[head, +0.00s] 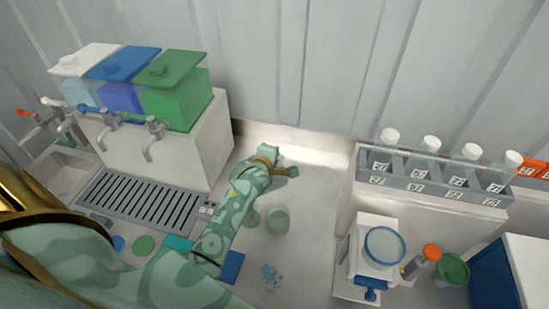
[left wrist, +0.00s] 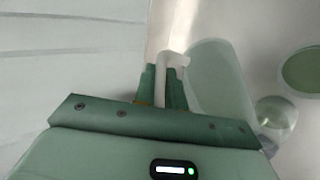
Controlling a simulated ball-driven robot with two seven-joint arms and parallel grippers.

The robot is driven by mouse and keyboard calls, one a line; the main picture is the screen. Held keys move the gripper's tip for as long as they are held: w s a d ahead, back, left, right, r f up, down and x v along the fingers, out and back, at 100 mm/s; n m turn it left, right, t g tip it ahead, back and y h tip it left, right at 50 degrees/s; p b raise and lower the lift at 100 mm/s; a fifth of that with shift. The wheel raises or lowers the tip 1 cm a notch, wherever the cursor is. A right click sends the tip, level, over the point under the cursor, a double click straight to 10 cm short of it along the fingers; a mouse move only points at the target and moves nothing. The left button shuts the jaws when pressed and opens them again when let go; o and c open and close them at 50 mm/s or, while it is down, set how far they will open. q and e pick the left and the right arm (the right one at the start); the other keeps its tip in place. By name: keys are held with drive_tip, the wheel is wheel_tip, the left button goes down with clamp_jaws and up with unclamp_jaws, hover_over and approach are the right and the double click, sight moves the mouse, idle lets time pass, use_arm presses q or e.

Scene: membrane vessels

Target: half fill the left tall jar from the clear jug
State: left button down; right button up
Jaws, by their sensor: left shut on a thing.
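My left gripper (head: 280,170) is at the back of the counter, left of the rack block. In the left wrist view its green fingers (left wrist: 163,88) are shut on a pale, hook-shaped handle (left wrist: 172,62). The handle belongs to a large translucent vessel, seemingly the clear jug (left wrist: 220,85); my gripper and forearm hide it in the head view. Two small translucent vessels stand in front of the gripper: a greenish one (head: 278,222) and a clearer one (head: 251,218), partly behind my forearm. I cannot tell which is the left tall jar. My right gripper is out of view.
White, blue and green tanks (head: 178,95) with taps stand at the left, above a drain grate (head: 140,205). A rack (head: 430,175) of capped bottles is at the right, above a device with a round dish (head: 384,247). Blue drops (head: 270,277) mark the counter in front.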

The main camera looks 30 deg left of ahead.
use_arm(q)
drive_tip(key=shift+s+a+r+t+b, duration=0.2)
drive_tip(key=shift+s+t+b, duration=0.2)
drive_tip(key=shift+s+t, duration=0.35)
idle(0.8)
drive_tip(key=shift+w, duration=0.1)
